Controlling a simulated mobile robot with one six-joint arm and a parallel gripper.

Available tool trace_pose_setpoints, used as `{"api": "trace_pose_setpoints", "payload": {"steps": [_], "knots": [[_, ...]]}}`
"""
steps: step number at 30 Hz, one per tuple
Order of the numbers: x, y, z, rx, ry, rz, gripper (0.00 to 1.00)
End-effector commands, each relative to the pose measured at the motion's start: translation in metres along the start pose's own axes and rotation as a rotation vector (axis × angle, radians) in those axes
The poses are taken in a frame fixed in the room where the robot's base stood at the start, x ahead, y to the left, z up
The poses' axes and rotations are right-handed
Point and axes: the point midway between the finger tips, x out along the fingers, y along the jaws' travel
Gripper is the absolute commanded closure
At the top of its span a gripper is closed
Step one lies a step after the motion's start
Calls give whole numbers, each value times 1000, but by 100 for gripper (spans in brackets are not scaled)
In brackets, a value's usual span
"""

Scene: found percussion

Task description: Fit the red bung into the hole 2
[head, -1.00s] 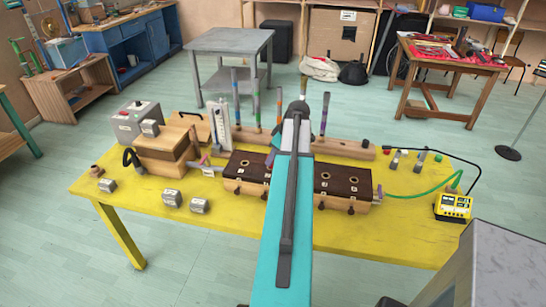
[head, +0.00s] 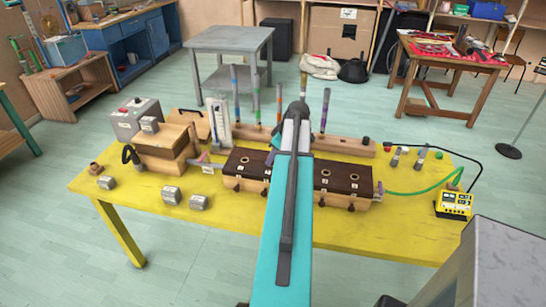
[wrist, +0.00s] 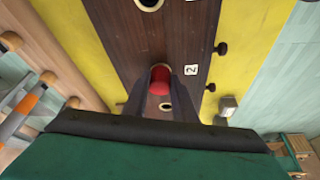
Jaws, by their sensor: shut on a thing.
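The red bung (wrist: 159,80) is held between the two dark fingers of my gripper (wrist: 158,94) in the wrist view. A pale ring shows at the bung's far edge, beside a white label reading 2 (wrist: 191,70), on a dark wooden top (wrist: 120,35). I cannot tell whether the bung is above the hole or partly in it. A pale-rimmed hole (wrist: 149,3) is farther up the picture, and another ring (wrist: 166,105) shows between the fingers. In the head view my arm hides the bung and the middle of the dark-topped box (head: 243,158).
The box stands on a yellow table (head: 390,225). Behind it is a wooden rail (head: 340,146) with upright coloured sticks. A yellow device (head: 453,205) and cables are at the right. Wooden blocks (head: 165,145) and small grey blocks (head: 172,195) are at the left. The table's front edge is mostly clear.

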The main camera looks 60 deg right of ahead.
Motion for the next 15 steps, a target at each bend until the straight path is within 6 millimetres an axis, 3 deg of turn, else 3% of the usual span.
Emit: {"api": "trace_pose_setpoints", "payload": {"steps": [9,10,13,15], "knots": [[5,0,2,0,0,0,97],[5,0,2,0,0,0,70],[5,0,2,0,0,0,53],[4,0,2,0,0,0,53]]}}
